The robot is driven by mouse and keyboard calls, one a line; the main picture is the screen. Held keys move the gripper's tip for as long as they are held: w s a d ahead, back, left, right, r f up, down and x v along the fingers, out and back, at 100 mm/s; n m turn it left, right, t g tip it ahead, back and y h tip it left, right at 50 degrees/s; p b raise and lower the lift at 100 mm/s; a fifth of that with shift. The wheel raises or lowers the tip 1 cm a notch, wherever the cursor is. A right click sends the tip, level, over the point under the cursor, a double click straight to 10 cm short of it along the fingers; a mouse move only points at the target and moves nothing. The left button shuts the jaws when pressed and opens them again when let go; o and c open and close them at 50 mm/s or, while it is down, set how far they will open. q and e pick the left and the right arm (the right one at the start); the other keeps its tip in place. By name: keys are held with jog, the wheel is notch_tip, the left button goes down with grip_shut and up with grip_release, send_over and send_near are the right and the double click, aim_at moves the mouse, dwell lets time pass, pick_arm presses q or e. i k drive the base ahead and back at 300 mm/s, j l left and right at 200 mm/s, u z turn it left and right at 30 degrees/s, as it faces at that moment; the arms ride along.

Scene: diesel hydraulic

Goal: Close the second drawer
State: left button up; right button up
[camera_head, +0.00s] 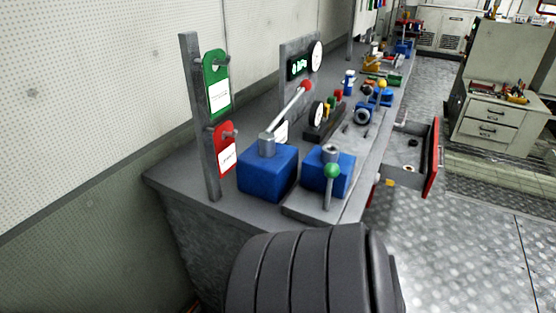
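An open drawer (404,152) with a red front panel (433,158) sticks out to the right from the long grey workbench (255,221). Its grey tray is exposed, with a few small dark and tan parts in it. I cannot tell from this view whether it is the second drawer, as the bench front below it is mostly hidden. Neither of my grippers is in view.
Blue blocks with levers (267,172), a post with green and red tags (197,120) and gauges stand on the bench. A beige cabinet (490,122) stands at right. Metal floor (470,240) is clear right of the drawer. A dark ribbed shape blocks the lower middle.

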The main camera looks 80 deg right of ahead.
aim_at(423, 158)
jog(key=k+z, duration=0.25)
jog(key=z, duration=0.2)
jog(key=k+l+z, duration=0.15)
jog(key=z, duration=0.3)
jog(key=k+l+z, duration=0.2)
jog(key=z, duration=0.25)
jog(key=k+l+z, duration=0.2)
jog(key=z, duration=0.2)
jog(key=k+l+z, duration=0.1)
jog(key=l+z, duration=0.35)
jog(key=k+l+z, duration=0.1)
jog(key=l+z, duration=0.2)
jog(key=z, duration=0.15)
jog(key=l+z, duration=0.45)
jog(key=j, duration=0.1)
